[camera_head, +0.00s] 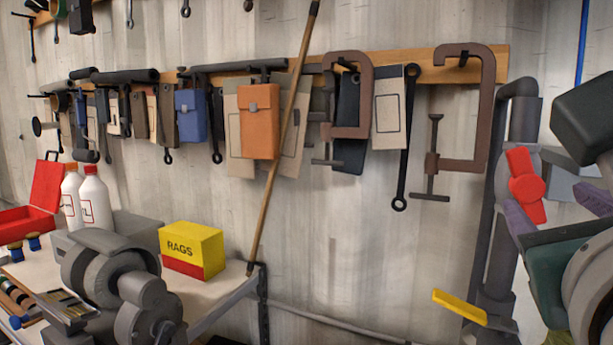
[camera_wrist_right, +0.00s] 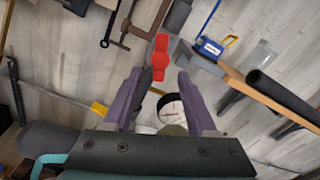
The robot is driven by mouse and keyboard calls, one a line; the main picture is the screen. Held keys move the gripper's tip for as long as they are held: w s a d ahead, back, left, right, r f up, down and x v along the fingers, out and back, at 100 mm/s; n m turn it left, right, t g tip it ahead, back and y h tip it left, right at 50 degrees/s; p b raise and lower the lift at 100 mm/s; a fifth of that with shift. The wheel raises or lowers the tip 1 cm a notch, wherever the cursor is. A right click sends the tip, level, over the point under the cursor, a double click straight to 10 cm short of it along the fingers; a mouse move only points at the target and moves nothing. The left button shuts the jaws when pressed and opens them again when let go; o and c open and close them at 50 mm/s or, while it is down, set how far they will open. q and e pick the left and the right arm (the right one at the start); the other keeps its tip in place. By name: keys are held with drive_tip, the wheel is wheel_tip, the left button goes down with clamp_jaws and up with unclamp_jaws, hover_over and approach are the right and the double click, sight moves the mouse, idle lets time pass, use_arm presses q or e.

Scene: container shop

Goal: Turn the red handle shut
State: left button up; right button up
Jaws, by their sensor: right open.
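The red handle (camera_head: 526,186) sits on a grey vertical pipe (camera_head: 492,230) at the right of the head view. It stands nearly upright, roughly along the pipe, with a slight tilt. In the right wrist view the red handle (camera_wrist_right: 160,58) shows just beyond and between my fingertips. My right gripper (camera_head: 555,208) has purple fingers spread apart, to the right of the handle and a little lower in the head view. The right gripper (camera_wrist_right: 159,76) is open and empty in the wrist view. I cannot tell whether a finger touches the handle. My left gripper is not in view.
A yellow lever (camera_head: 460,306) sticks out low on the pipe. A round dial gauge (camera_wrist_right: 172,109) shows between my fingers. Clamps (camera_head: 465,110) hang on the wall left of the pipe. A workbench with a yellow rags box (camera_head: 192,246) stands at lower left.

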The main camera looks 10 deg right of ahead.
sight(526, 181)
drive_tip(key=p+x, duration=0.1)
drive_tip(key=x, duration=0.1)
drive_tip(key=p+x, duration=0.1)
drive_tip(key=x, duration=0.2)
drive_tip(key=p+x, duration=0.1)
drive_tip(key=x, duration=0.1)
drive_tip(key=shift+w+d+r, duration=0.2)
drive_tip(key=shift+r, duration=0.05)
drive_tip(key=shift+w+d+f, duration=0.15)
drive_tip(key=shift+w+d, duration=0.2)
drive_tip(key=shift+w, duration=0.2)
clamp_jaws()
